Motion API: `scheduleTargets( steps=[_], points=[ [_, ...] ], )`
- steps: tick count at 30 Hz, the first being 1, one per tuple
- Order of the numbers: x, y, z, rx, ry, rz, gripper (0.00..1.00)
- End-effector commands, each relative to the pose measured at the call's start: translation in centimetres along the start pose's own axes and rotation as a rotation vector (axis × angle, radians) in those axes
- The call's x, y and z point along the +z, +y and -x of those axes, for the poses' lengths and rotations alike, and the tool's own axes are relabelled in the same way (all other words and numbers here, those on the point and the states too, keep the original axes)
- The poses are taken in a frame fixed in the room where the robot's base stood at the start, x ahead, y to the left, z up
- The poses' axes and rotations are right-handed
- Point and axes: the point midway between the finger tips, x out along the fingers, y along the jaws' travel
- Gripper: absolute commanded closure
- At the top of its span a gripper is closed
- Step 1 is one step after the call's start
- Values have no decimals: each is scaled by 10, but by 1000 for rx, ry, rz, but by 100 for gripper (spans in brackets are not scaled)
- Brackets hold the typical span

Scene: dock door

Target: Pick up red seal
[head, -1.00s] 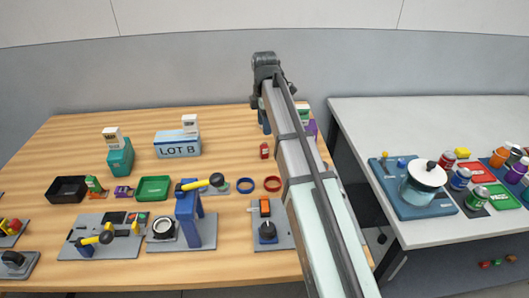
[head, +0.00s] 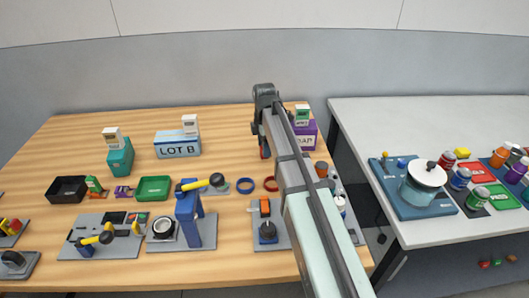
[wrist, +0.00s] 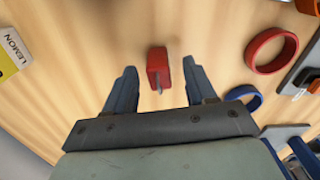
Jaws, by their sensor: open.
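The red seal (wrist: 158,66), a small red block with a thin grey pin, stands on the wooden table between my finger tips in the wrist view. In the head view a sliver of the red seal (head: 265,153) shows beside my arm; the rest is hidden. My gripper (wrist: 159,82) is open and empty, one finger to each side of the seal. It points down at the table, and I see no finger touching the seal. In the head view my gripper (head: 261,137) is partly hidden by my arm.
A red ring (wrist: 271,50) and a blue ring (wrist: 243,95) lie right of the seal in the wrist view. A yellow-and-white box marked LEMON (wrist: 12,50) is at the left. In the head view the LOT B box (head: 178,145) stands farther left, with bare wood between.

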Motion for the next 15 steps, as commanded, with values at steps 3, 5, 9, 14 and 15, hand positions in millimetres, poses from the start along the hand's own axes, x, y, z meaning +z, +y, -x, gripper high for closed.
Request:
scheduleTargets(
  steps=[3,5,9,14,15],
  points=[
    [0,0,-16,-2,0,0,45],
    [0,0,-22,-1,0,0,45],
    [0,1,-27,0,0,0,45],
    [0,1,-27,0,0,0,46],
    [0,1,-26,0,0,0,49]
  ],
)
